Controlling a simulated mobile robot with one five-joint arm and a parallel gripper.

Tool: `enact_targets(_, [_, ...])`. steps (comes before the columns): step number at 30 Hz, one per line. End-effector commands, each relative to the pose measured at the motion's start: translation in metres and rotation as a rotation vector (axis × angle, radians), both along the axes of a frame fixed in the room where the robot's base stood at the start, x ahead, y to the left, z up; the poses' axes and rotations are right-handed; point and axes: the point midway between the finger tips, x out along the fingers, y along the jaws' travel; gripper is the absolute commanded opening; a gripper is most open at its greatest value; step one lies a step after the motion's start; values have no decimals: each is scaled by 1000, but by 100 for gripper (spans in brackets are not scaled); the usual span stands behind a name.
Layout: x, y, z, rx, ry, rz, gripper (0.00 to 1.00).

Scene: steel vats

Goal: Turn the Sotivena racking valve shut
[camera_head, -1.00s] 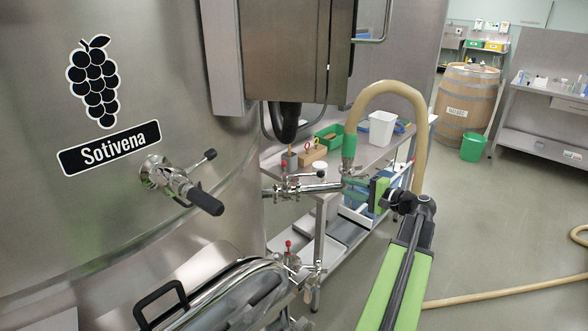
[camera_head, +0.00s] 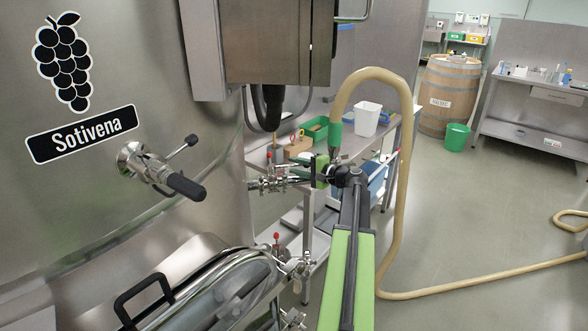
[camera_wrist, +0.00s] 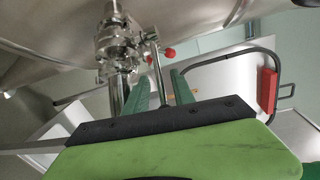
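The Sotivena tank (camera_head: 100,190) is steel, with a grape logo and name label. A steel valve (camera_head: 268,183) stands out from its side behind my gripper (camera_head: 306,172), in line with the hose fitting. In the wrist view a clamped steel valve body (camera_wrist: 115,45) sits ahead, with a thin steel rod (camera_wrist: 155,45) beside it. My gripper's two green fingers (camera_wrist: 158,80) are apart, and the rod appears between them. I cannot tell whether they touch it. Part of the valve and its handle is hidden behind my gripper in the head view.
A second valve with a red knob (camera_head: 277,238) is lower, by the manway door (camera_head: 215,295). A black-handled fitting (camera_head: 165,172) juts from the tank. A beige hose (camera_head: 405,170) loops beside my arm to the floor.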

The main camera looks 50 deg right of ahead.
Motion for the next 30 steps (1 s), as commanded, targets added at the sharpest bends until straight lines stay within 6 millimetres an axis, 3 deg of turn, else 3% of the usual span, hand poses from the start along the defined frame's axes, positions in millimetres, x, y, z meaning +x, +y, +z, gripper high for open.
enact_targets(4, [11,1,-2,0,0,-1,30])
enact_targets(12, [12,1,-2,0,0,-2,30])
enact_targets(19, [11,0,-2,0,0,-2,0])
enact_targets(30, [11,0,-2,0,0,-2,0])
